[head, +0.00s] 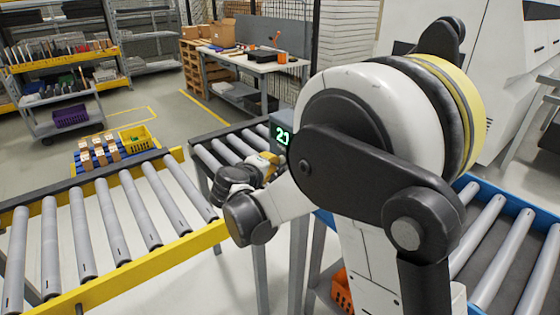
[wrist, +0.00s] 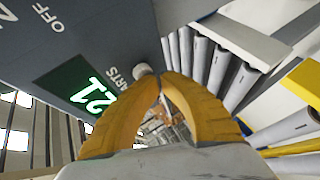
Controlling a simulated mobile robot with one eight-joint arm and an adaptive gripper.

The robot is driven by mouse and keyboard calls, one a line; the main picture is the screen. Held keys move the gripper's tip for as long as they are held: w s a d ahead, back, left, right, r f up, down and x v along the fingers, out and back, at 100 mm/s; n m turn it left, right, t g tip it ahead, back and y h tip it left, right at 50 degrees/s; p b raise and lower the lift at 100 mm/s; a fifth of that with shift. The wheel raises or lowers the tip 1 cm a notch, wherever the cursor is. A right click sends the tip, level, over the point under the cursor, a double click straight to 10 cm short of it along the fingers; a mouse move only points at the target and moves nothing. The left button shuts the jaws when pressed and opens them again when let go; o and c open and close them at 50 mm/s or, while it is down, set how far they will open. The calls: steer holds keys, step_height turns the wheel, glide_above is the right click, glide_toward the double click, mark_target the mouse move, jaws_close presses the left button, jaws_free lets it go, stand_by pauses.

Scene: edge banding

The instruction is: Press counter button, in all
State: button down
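The counter (head: 282,134) is a dark grey box with a green lit display, partly hidden behind my arm in the head view. In the wrist view the counter (wrist: 100,35) fills the upper left, with the display (wrist: 88,88) reading 21 and the words OFF and part of PARTS. A small pale round knob (wrist: 142,70), which looks like the button, sticks out at the counter's edge. My gripper (wrist: 165,76) has yellow fingers whose tips come together just right of the knob; I cannot tell if they touch it. In the head view my gripper (head: 268,163) is beside the counter.
A yellow-railed roller conveyor (head: 105,215) runs on the left, and a blue-railed one (head: 500,235) on the right. Grey rollers (head: 225,150) lie behind my gripper. A blue pallet with boxes and a yellow bin (head: 135,140) stands beyond the left conveyor. A workbench (head: 255,65) is farther back.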

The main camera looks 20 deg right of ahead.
steer(key=shift+w+d, duration=0.1)
steer(key=shift+d, duration=0.2)
stand_by(0.6)
steer(key=shift+s+a, duration=0.3)
steer(key=shift+a, duration=0.6)
steer(key=a, duration=0.1)
steer(key=s+a, duration=0.1)
steer(key=a, duration=0.2)
steer(key=shift+s+a+b, duration=0.3)
steer(key=shift+a, duration=0.05)
stand_by(0.5)
